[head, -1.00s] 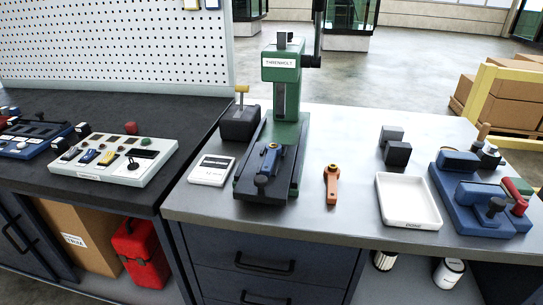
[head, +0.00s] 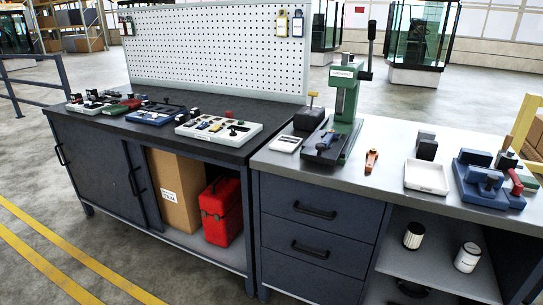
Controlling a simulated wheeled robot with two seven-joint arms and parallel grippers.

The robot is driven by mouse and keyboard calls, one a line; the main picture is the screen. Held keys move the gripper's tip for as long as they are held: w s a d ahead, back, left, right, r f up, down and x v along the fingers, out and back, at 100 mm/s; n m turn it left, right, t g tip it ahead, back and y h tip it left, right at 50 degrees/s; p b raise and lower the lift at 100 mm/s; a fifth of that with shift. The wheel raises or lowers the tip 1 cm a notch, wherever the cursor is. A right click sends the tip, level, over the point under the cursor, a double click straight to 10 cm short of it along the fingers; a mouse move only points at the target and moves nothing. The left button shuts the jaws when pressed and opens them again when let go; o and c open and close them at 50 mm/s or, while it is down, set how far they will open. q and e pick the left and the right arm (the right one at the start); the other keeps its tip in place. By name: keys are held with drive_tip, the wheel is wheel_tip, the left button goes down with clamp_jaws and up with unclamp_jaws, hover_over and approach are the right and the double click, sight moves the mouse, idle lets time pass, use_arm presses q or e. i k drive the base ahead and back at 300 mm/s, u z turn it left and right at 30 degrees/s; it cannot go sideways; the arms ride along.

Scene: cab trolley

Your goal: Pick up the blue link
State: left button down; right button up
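A small blue part with a brass-coloured spot at one end, which looks like the blue link (head: 325,142), lies on the dark base of the green press (head: 345,100). It is small here, and I cannot tell how it is seated. An orange link (head: 371,160) lies on the grey worktop to the right of the press. Neither of my grippers shows in the head view.
A white tray (head: 427,190) and a blue fixture (head: 481,195) stand right of the orange link. A white-labelled device (head: 286,149) is left of the press. A pale panel (head: 245,139) sits on the dark bench. Grey floor in front is clear.

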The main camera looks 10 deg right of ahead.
sight(327, 141)
drive_tip(key=u, duration=0.9)
drive_tip(key=i, duration=1.75)
drive_tip(key=z, duration=1.3)
drive_tip(key=i, duration=0.6)
drive_tip(key=z, duration=0.6)
